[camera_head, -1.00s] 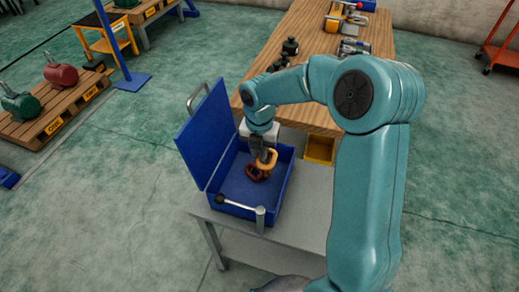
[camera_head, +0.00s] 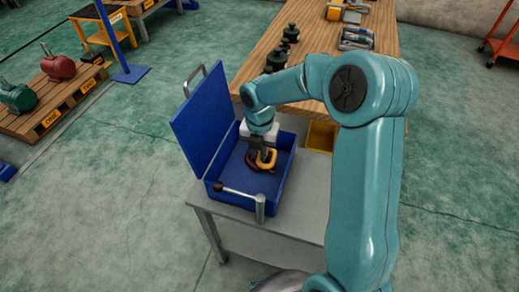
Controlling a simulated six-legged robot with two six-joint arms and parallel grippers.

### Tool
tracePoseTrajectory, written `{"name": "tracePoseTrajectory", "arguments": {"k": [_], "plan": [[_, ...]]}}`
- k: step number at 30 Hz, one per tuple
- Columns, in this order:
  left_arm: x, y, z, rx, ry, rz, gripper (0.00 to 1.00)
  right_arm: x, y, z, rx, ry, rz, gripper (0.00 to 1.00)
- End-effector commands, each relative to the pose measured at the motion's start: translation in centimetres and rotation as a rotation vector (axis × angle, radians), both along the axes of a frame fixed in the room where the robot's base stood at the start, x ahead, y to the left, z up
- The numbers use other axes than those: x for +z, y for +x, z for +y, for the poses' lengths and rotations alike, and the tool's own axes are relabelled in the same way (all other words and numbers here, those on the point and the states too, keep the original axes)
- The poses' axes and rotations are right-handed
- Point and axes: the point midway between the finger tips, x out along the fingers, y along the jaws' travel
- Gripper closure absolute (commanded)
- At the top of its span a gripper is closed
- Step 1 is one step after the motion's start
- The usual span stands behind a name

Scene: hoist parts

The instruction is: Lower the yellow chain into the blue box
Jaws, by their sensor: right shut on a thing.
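The blue box (camera_head: 277,195) stands on a grey table with its lid (camera_head: 203,117) raised on the left. The yellow chain (camera_head: 267,157) is inside the box, low down, at the jaws of my right gripper (camera_head: 260,152). My right gripper reaches down into the box and is shut on the chain. A dark brown-red link (camera_head: 253,167) lies beside and partly under the yellow one on the box floor. The jaw tips are partly hidden by the chain and are small in view. My left gripper is not in view.
A silver lever with a dark knob (camera_head: 238,194) stands along the box's front edge. The grey table (camera_head: 290,222) has bare room right of the box. A yellow bin (camera_head: 321,136) sits behind it, by a wooden bench (camera_head: 262,59) with dark weights.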

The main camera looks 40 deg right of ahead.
Motion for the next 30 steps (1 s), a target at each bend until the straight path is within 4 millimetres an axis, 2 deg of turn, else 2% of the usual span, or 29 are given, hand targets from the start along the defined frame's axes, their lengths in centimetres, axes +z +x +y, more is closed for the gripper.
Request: {"name": "tracePoseTrajectory", "arguments": {"k": [4,5,6,7,8,16,20,23,30], "plan": [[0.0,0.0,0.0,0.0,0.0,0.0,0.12,0.1,0.0,0.0,0.0,0.0,0.0,1.0],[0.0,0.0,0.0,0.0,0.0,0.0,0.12,0.1,0.0,0.0,0.0,0.0,0.0,0.81],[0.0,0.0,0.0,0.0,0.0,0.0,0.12,0.1,0.0,0.0,0.0,0.0,0.0,0.68],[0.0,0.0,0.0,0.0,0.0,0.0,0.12,0.1,0.0,0.0,0.0,0.0,0.0,0.58],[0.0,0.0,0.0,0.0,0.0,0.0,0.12,0.1,0.0,0.0,0.0,0.0,0.0,0.54],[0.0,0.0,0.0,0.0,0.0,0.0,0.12,0.1,0.0,0.0,0.0,0.001,0.001,0.54],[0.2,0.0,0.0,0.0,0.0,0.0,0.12,1.2,0.0,0.0,-0.001,0.0,-0.001,0.54],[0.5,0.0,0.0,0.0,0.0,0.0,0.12,3.2,0.1,0.0,-0.001,-0.001,-0.005,0.54],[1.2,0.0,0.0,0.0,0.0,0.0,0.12,9.8,0.1,0.0,0.0,-0.002,-0.007,0.54]]}}
